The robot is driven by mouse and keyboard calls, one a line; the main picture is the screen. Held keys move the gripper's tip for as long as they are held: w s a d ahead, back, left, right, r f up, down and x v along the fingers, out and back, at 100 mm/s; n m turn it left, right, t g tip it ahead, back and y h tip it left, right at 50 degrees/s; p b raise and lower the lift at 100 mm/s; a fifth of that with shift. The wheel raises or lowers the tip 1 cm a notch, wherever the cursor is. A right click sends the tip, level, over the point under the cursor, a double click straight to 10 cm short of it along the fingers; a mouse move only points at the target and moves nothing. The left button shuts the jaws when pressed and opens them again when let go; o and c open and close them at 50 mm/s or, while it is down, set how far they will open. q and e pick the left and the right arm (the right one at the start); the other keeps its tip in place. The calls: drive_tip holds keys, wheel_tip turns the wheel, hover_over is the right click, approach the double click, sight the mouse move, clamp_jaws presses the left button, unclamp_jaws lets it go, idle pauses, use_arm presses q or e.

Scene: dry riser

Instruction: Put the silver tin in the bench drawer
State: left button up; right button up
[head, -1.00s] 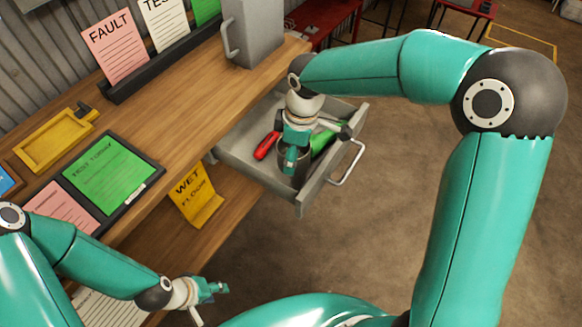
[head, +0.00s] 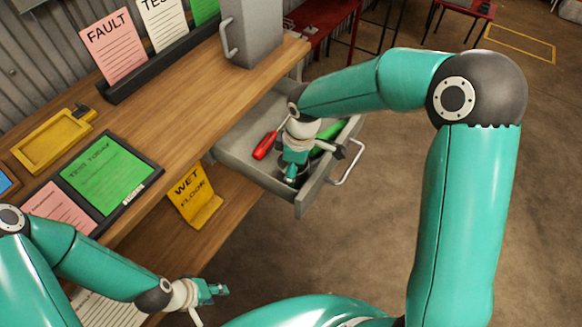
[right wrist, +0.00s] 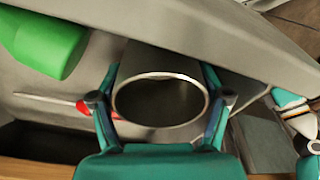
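The silver tin (right wrist: 160,98) is an open, dark-mouthed cylinder between the two fingers of my right gripper (right wrist: 160,106) in the right wrist view. The fingers lie along both its sides and look shut on it. In the head view my right gripper (head: 291,170) points down inside the open bench drawer (head: 240,158), at its front end, and hides most of the tin. I cannot tell whether the tin touches the drawer floor. My left gripper (head: 217,291) is over the lower left, apart from the drawer; its finger gap is unclear.
A red-handled screwdriver (head: 265,145) and a green object (head: 328,138) lie in the drawer near the tin. The drawer handle (head: 349,165) sticks out in front. A yellow wet-floor sign (head: 194,196) stands below the benchtop, left of the drawer. A grey cabinet (head: 255,35) stands on the bench.

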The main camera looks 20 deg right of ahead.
idle(0.3)
drive_tip(key=shift+r, duration=0.25)
wheel_tip(320, 180, up, 12)
drive_tip(key=d+p, duration=0.1)
drive_tip(key=shift+s+d+f, duration=0.15)
drive_tip(key=shift+s, duration=0.2)
idle(0.3)
